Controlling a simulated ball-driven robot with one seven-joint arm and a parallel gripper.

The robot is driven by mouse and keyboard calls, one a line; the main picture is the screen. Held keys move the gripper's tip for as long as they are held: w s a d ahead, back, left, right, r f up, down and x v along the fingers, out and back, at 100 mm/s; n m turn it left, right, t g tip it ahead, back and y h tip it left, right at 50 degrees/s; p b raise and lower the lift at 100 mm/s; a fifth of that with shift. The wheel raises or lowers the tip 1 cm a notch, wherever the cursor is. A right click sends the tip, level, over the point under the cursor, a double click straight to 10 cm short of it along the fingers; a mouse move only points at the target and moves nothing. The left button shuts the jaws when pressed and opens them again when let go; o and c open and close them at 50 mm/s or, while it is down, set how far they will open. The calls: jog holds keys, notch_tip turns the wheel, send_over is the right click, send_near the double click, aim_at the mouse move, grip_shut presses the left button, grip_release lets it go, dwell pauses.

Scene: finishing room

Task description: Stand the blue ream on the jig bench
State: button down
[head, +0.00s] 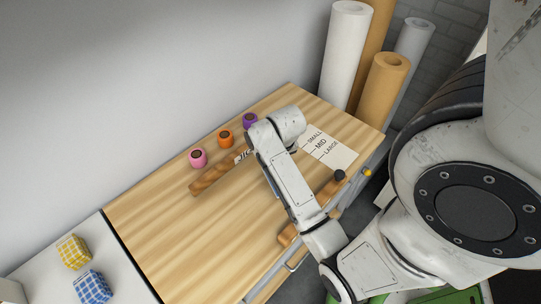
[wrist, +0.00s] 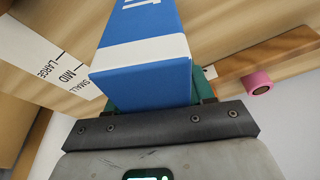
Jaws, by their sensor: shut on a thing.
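The blue ream (wrist: 145,75) is a blue block with a white band and part of a white letter, seen close up in the wrist view. My gripper (wrist: 158,98) is shut on it, with green pads showing at both sides. The ream's far end runs out of the top of the wrist view. In the head view my arm hides the gripper and the ream. The jig bench (head: 150,230) has a pale striped wooden top, and my arm reaches over its middle. I cannot tell whether the ream touches the bench.
A wooden bar (head: 211,178) lies near pink (head: 198,158), orange (head: 225,138) and purple (head: 250,121) rolls. A SMALL/MID/LARGE card (head: 330,149) lies at right. Tall paper rolls (head: 384,85) stand behind. Yellow (head: 73,252) and blue checked (head: 92,287) blocks sit at left. The bench's left part is clear.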

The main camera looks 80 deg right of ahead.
jog(key=shift+c, duration=2.1)
grip_release()
jog(key=shift+f, duration=0.1)
